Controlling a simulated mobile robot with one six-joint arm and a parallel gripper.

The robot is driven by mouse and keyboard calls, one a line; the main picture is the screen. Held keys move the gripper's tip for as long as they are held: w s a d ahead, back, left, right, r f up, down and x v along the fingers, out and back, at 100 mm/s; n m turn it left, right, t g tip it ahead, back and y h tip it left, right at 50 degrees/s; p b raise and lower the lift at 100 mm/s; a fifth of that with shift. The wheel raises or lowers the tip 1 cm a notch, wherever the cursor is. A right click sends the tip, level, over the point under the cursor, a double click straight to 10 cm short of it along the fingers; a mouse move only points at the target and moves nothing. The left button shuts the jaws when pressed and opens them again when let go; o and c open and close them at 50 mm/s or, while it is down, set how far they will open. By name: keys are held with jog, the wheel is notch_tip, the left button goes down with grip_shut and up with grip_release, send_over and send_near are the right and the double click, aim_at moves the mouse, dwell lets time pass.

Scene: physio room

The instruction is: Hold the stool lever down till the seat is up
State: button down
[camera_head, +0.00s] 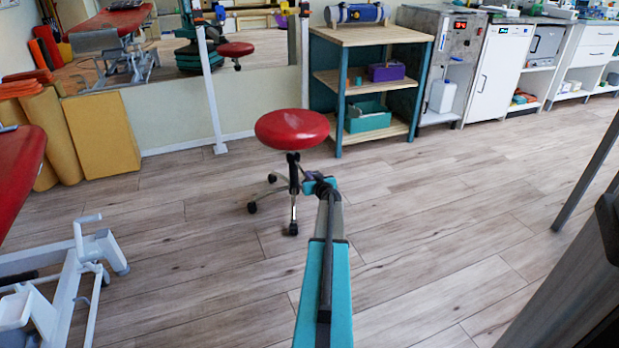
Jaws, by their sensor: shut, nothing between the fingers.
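The stool has a round red seat (292,128) on a dark column with a wheeled base (293,226). It stands upright on the wood floor in the middle of the view. My teal arm reaches forward from the bottom of the picture to the stool's right side. My gripper (311,183) is at the arm's far end, just below the seat's right edge and close to the column. It is shut and looks small at this distance. The lever cannot be made out; it may be hidden by my gripper. I cannot tell whether my gripper touches it.
A wooden shelf unit (375,37) with teal posts stands behind the stool, against the wall. A red treatment table (20,165) with a white frame is at the left. A yellow block (103,134) and rolled mats (52,135) stand behind it. Floor around the stool is clear.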

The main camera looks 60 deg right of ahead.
jog(key=shift+f+b, duration=0.5)
jog(key=shift+f, duration=0.35)
